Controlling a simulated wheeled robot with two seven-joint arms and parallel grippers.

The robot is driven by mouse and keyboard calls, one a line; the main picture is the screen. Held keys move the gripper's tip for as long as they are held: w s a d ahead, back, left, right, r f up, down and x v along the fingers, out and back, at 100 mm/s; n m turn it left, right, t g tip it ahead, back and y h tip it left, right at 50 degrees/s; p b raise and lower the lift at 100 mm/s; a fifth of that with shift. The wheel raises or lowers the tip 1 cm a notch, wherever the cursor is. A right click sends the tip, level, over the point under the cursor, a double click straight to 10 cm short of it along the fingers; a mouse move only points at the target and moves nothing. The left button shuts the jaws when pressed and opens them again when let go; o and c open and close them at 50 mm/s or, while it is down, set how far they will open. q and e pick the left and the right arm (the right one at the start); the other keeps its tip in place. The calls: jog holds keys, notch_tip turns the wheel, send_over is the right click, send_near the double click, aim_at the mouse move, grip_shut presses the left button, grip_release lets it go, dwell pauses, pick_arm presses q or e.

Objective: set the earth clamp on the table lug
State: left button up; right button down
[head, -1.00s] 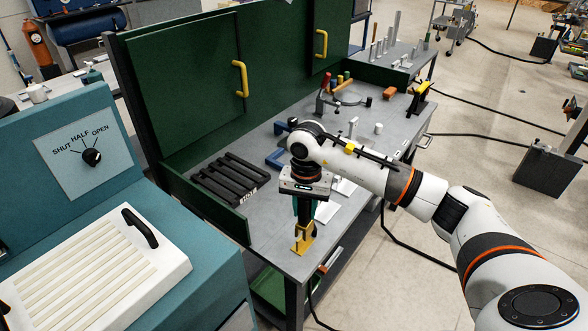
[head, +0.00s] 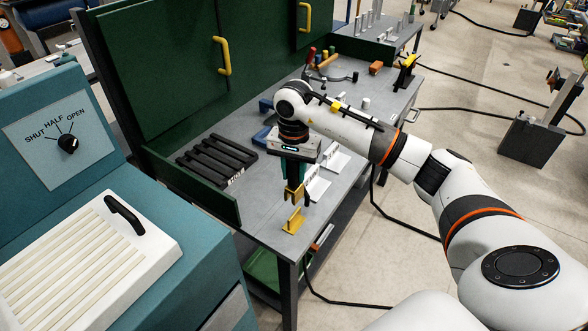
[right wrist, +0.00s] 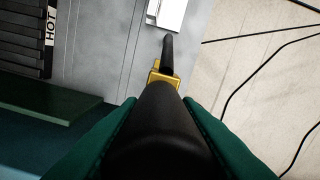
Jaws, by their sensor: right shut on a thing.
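The table lug (head: 292,221), a small yellow upright on a flat foot, stands near the front corner of the grey table (head: 262,216). My right gripper (head: 293,180) points down above and just behind it in the head view. It is shut on the earth clamp (head: 294,193), whose brass-coloured jaws hang below the fingers, apart from the lug in the picture. In the right wrist view the clamp's black body (right wrist: 158,125) lies between my green fingers, with a yellow part beyond it. The exact height over the lug is unclear. My left gripper is out of view.
Black bars (head: 215,160) with a HOT label lie left of the gripper. White cards (head: 318,183) lie just right of it. A green cabinet (head: 165,85) backs the table. A teal machine (head: 75,135) with a knob stands at the left.

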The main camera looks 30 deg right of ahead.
aim_at(294, 188)
jog(key=shift+f+b, duration=2.6)
jog(key=shift+f, duration=0.55)
jog(key=shift+f+b, duration=1.8)
jog(key=c, duration=1)
grip_release()
jog(key=shift+s, duration=0.1)
notch_tip(294, 188, up, 12)
jog(key=shift+r+b, duration=0.1)
jog(key=shift+b, duration=0.95)
